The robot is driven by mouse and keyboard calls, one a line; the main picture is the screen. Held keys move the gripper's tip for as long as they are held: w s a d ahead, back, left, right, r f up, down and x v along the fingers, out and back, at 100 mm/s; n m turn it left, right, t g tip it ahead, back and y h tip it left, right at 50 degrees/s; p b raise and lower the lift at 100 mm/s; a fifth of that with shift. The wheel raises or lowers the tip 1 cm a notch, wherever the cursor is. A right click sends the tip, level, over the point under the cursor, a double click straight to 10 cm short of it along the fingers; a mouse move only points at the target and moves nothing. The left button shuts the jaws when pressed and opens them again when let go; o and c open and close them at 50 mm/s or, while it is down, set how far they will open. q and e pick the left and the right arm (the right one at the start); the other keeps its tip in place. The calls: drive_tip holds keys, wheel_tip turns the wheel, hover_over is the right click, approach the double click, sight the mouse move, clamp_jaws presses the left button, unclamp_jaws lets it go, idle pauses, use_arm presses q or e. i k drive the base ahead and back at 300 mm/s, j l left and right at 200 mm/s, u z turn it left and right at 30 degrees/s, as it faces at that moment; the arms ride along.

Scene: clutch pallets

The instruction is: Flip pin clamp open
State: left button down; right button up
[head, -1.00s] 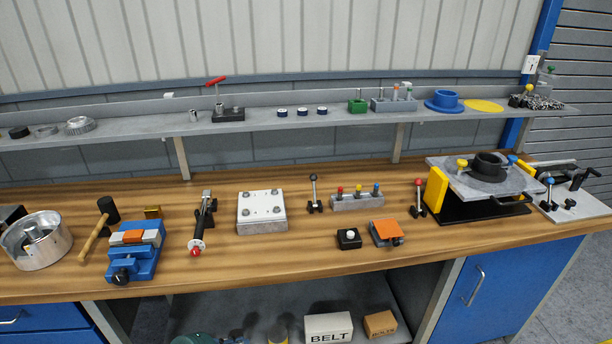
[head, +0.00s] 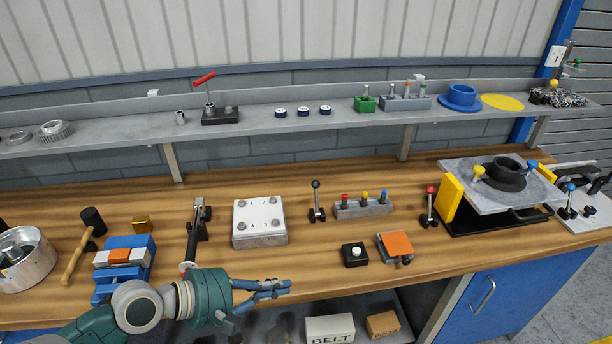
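A clamp-like device (head: 197,222) with a metal head and a long black lever stands on the bench left of centre. I cannot tell for certain that it is the pin clamp. Its handle points toward the bench front, and its end is partly hidden behind my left arm. My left gripper (head: 287,288) is over the bench's front edge, to the right of and nearer than this device, touching nothing that I can see. Its blue-grey fingers point right, seen from the side, and the gap between them is unclear. My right gripper is not in view.
A white-topped block (head: 260,219) stands just right of the device. A blue vise (head: 140,243) is to its left, close to my arm. A black button box (head: 354,254) and an orange-topped fixture (head: 396,245) lie further right. The bench (head: 315,268) is bare around the gripper's right side.

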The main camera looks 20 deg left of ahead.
sight(316, 185)
drive_tip(key=i+j, duration=0.8)
drive_tip(key=i, duration=0.15)
